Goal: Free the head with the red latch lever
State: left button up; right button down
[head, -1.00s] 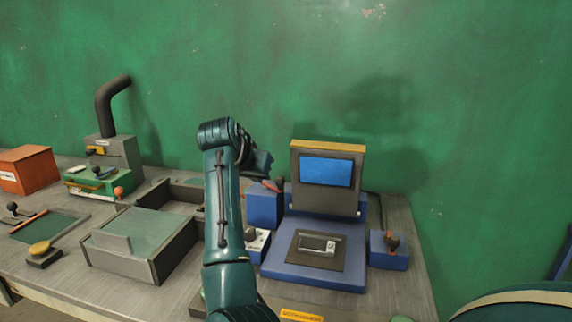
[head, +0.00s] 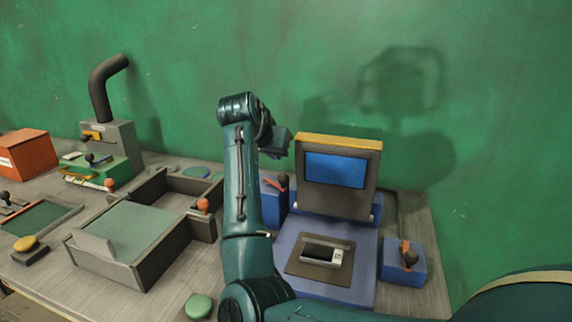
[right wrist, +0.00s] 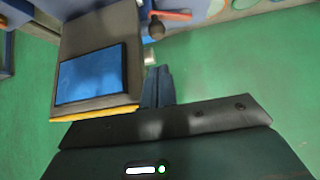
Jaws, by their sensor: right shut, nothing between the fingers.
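A grey upright head (head: 338,176) with a blue screen and a yellow top edge stands on a blue base. Just left of it, a blue box carries a red lever (head: 283,182). In the right wrist view the head (right wrist: 97,65) shows yellow edge down, and a red lever with a dark knob (right wrist: 172,15) lies beyond its upper right corner. My right gripper (head: 276,144) is shut and empty, raised above the blue box at the head's upper left. Its fingers (right wrist: 160,84) show beside the head, apart from the lever. My left gripper is out of view.
A blue box with an orange-red lever (head: 406,254) stands right of the base. A grey tray (head: 150,262) with an orange-knobbed lever (head: 203,205) stands left of my arm. A green button (head: 199,306) sits in front. A green wall closes the back.

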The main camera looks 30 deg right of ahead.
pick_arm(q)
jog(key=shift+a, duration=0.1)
pick_arm(e)
jog(key=p+x, duration=0.1)
jog(key=x, duration=0.9)
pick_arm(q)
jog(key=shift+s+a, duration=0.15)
